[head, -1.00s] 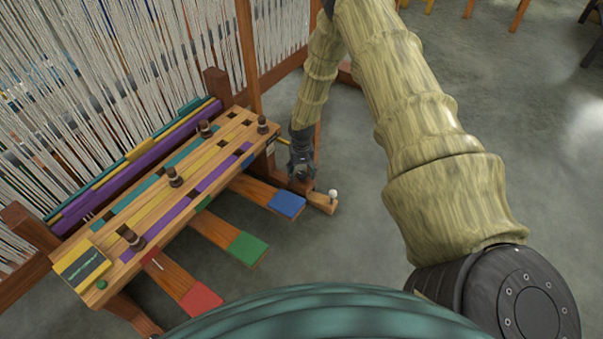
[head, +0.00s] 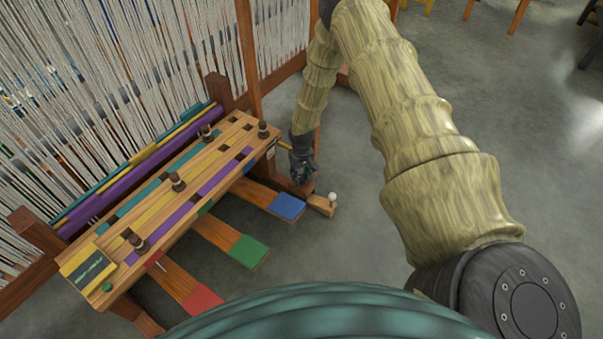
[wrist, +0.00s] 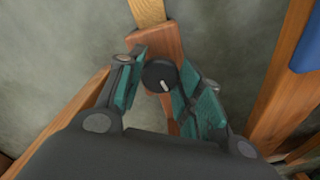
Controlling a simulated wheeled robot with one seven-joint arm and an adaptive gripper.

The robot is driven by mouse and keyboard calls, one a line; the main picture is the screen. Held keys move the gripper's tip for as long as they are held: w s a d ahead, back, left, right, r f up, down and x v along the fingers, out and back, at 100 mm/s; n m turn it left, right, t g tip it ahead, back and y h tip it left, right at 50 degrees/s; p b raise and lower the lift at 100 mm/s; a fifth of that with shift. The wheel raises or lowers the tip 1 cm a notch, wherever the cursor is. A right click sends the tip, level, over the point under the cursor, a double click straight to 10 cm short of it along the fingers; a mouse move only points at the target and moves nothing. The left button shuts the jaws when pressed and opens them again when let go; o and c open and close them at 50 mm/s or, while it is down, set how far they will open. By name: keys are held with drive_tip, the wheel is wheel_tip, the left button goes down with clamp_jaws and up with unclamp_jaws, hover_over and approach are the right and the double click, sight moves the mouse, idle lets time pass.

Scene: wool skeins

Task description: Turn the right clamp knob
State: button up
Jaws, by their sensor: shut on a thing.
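The clamp knob (wrist: 160,76) is round and black with a white pointer mark, set on a reddish wooden block (wrist: 158,42) in the wrist view. My gripper (wrist: 164,82) is shut on it, one teal-padded finger on each side; the pointer mark shows between them. In the head view my gripper (head: 303,170) is at the right end of the loom's bench, beside the wooden post, and it hides the knob there.
The loom bench (head: 165,205) carries several dark pegs. Red, green (head: 248,252) and blue (head: 287,207) pedals stick out below it. A white ball-topped pin (head: 332,198) stands on a wooden foot near my gripper.

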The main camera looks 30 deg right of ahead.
drive_tip(key=n+p, duration=0.1)
drive_tip(key=n, duration=0.1)
drive_tip(key=n+p, duration=0.1)
drive_tip(key=shift+r+n+p, duration=0.2)
drive_tip(key=shift+n+p, duration=0.15)
drive_tip(key=shift+n, duration=0.05)
drive_tip(key=n+p, duration=0.1)
drive_tip(key=n, duration=0.2)
drive_tip(key=shift+n+p, duration=0.3)
drive_tip(key=shift+p, duration=0.05)
drive_tip(key=n+p, duration=0.1)
drive_tip(key=n, duration=0.3)
drive_tip(key=shift+f, duration=0.15)
drive_tip(key=shift+w+n+p, duration=0.1)
drive_tip(key=shift+n+p, duration=0.25)
drive_tip(key=shift+n, duration=1.55)
drive_tip(key=o, duration=1)
drive_tip(key=shift+o, duration=0.2)
